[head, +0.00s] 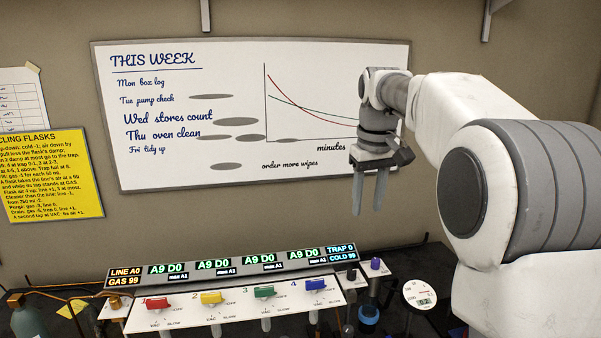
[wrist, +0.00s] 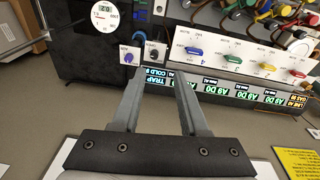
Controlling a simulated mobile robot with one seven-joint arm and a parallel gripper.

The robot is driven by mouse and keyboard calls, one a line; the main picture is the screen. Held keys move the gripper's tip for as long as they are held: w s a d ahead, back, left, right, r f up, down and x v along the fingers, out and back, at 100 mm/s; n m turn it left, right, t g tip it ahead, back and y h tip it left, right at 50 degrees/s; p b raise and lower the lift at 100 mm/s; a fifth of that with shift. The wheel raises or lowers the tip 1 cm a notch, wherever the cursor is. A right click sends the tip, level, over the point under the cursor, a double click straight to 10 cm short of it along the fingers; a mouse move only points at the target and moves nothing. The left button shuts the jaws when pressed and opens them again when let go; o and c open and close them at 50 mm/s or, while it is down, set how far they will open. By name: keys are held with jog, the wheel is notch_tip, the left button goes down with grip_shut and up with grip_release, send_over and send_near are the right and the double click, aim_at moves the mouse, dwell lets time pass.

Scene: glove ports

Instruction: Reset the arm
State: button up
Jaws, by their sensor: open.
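My gripper (head: 370,190) is raised in front of the whiteboard in the head view, fingers pointing down. Its two grey fingers are apart with nothing between them. In the wrist view my gripper (wrist: 160,90) also shows as two separated fingers with an empty gap. It is clear of the panel and touches nothing that I can see. My arm (head: 480,190) reaches in from the right, bent at the elbow.
Below is a panel with a red tap (head: 157,304), yellow tap (head: 211,298), green tap (head: 264,292) and blue tap (head: 315,285). A lit display strip (head: 235,265) runs behind them. A round gauge (head: 420,294) stands right. The whiteboard (head: 240,80) hangs behind; a yellow notice (head: 50,175) is left.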

jog(key=s+f+m+t, duration=0.1)
jog(key=s+f, duration=0.2)
jog(key=s, duration=0.7)
jog(key=s+f+m+t+b, duration=0.1)
jog(key=s+f, duration=0.2)
jog(key=s, duration=0.6)
jog(key=s+f+m+t+b, duration=0.1)
jog(key=s+f, duration=0.3)
jog(key=s, duration=0.6)
jog(key=shift+s+t, duration=0.3)
jog(key=shift+t, duration=0.2)
jog(key=shift+d+f, duration=0.1)
dwell(0.9)
